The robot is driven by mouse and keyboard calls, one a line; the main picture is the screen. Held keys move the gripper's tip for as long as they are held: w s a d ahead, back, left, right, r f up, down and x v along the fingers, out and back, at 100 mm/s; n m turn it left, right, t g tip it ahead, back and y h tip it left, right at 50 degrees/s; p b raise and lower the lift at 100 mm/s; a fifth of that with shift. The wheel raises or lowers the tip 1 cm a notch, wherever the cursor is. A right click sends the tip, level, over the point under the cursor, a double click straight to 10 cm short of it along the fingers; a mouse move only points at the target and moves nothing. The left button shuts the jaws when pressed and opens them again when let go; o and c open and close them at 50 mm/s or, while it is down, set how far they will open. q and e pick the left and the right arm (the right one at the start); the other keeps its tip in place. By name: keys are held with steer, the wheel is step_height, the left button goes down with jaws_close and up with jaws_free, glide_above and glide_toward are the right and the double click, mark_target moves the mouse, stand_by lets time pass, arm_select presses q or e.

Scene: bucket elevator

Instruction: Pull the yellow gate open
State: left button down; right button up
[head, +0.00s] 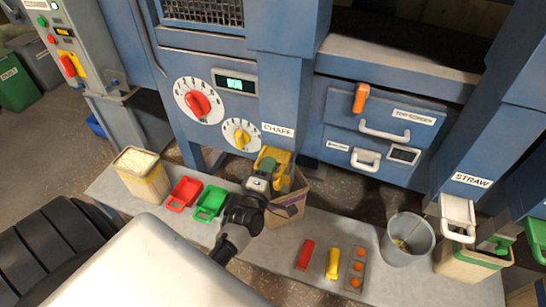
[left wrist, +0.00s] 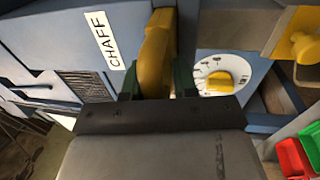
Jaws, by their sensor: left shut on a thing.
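The yellow gate (head: 281,158) sits low on the blue machine under the CHAFF label (head: 278,130). My left gripper (head: 265,168) is at the gate, above an open cardboard-coloured container (head: 290,212). In the left wrist view, the green fingertips of my left gripper (left wrist: 157,82) are shut on the gate's yellow handle (left wrist: 155,55), one on each side. The gripper hides part of the gate in the head view. My right gripper is not in view.
A grey bench (head: 330,225) runs below the machine. On it stand a filled bin (head: 143,175), red (head: 183,193) and green (head: 210,203) scoops and a metal bucket (head: 407,239). A white-handled gate (head: 458,216) hangs under the STRAW label. A yellow dial (head: 242,134) is close above my gripper.

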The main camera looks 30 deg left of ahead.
arm_select(q)
steer(key=s, duration=0.2)
steer(key=shift+s+d+r, duration=0.25)
steer(key=shift+s+r, duration=0.05)
steer(key=shift+s, duration=0.05)
steer(key=c, duration=1.3)
jaws_free()
steer(key=shift+o, duration=1.2)
steer(key=shift+s+d+r, duration=0.1)
steer(key=shift+s, duration=0.15)
steer(key=shift+s+f, duration=0.1)
steer(key=shift+f, duration=0.1)
